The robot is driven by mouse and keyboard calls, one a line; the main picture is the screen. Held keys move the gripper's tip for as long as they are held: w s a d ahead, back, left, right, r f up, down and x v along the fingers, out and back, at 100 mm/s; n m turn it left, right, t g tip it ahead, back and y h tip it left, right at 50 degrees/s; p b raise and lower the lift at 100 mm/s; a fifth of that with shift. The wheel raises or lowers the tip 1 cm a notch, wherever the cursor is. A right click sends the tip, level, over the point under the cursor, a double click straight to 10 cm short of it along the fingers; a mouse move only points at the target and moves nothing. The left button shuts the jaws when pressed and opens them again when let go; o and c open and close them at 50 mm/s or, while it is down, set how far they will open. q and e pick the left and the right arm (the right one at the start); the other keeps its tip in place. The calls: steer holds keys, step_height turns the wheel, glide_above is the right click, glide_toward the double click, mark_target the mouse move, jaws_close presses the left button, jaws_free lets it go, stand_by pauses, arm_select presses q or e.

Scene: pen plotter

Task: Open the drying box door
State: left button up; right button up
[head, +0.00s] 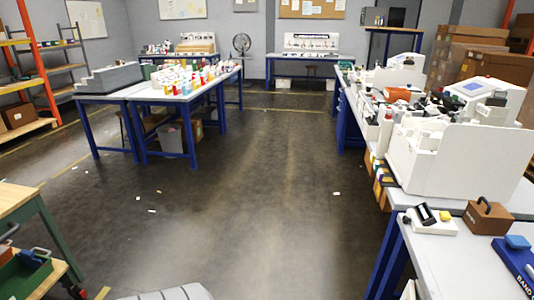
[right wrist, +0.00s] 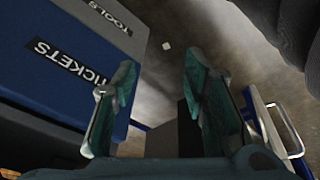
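I cannot pick out a drying box or its door with certainty in either view. In the head view a large white machine with a low open front (head: 445,165) stands on the right-hand bench; I cannot tell whether it is the drying box. In the right wrist view my right gripper (right wrist: 161,75) is open, its two teal fingers wide apart with nothing between them. A metal bar handle (right wrist: 293,130) on a pale and blue panel is to the right of the fingers, not touching them. My left gripper is not in view.
In the right wrist view, blue-grey drawers or boxes labelled TICKETS (right wrist: 65,65) and TOOLS fill the left. The middle floor (head: 270,190) is free apart from small scraps.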

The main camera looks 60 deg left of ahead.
arm_select(q)
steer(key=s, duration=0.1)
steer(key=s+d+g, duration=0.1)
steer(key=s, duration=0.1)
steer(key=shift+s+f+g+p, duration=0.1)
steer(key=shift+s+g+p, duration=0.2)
steer(key=shift+p, duration=0.1)
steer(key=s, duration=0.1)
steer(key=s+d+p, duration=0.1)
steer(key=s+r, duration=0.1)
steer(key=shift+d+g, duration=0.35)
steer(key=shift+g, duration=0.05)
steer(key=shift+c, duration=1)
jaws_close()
arm_select(e)
steer(key=s+d+f+g, duration=0.1)
steer(key=s+d+f, duration=0.1)
steer(key=s+f, duration=1.4)
step_height(320, 180, down, 2)
steer(key=shift+d+f+g, duration=0.1)
steer(key=shift+d+g, duration=0.25)
steer(key=shift+g, duration=0.05)
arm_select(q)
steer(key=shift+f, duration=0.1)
arm_select(e)
steer(key=shift+c, duration=0.4)
steer(key=shift+c, duration=0.4)
